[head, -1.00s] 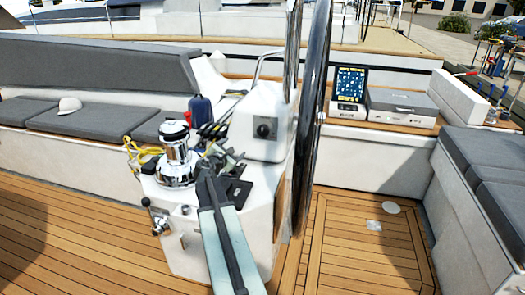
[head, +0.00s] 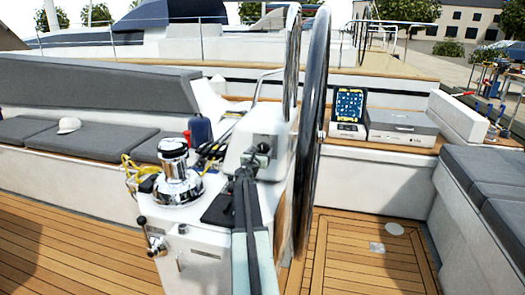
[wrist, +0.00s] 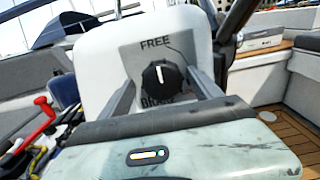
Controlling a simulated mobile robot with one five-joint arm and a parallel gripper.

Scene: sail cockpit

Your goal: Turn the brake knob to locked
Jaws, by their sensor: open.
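The black brake knob (wrist: 160,76) is on the grey-white face of the pedestal in the wrist view. Its white pointer line is near the top, towards the word FREE; the word BRAKE is below, partly covered. My gripper (wrist: 160,84) is open, with one finger to the left and one to the right of the knob in the picture. I see gaps between the fingers and the knob; I cannot tell how deep the fingertips reach. In the head view my gripper (head: 257,155) is in front of the pedestal (head: 268,122) and hides the knob.
A chrome winch (head: 177,178) with yellow rope stands left of my arm. A large dark steering wheel (head: 312,120) rises close on the right. A red-handled lever (wrist: 45,107) and ropes lie at left in the wrist view.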

